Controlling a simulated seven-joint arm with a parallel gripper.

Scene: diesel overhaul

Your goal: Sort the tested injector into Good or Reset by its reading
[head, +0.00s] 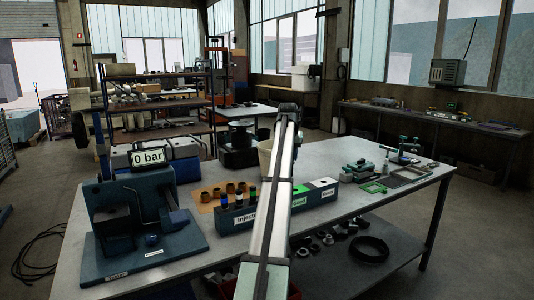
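The blue tester (140,222) stands at the left end of the workbench. Its display (149,158) reads "0 bar". I cannot tell whether an injector sits in the tester. Right of it is the blue injector rack (238,218), holding several small upright pieces with dark, blue and green tops. Right of the rack are the place labelled Good (299,201), with a green top, and the place labelled Reset (327,193), with a white top. My arm rises from the bottom centre and hides part of the area between rack and Good. My gripper does not show.
An orange-brown tray (204,207) with several brown cups lies behind the rack. A beige bucket stands behind my arm. Metal fixtures and green frames (372,187) lie on the bench's right side. The bench (345,212) is clear at its front right.

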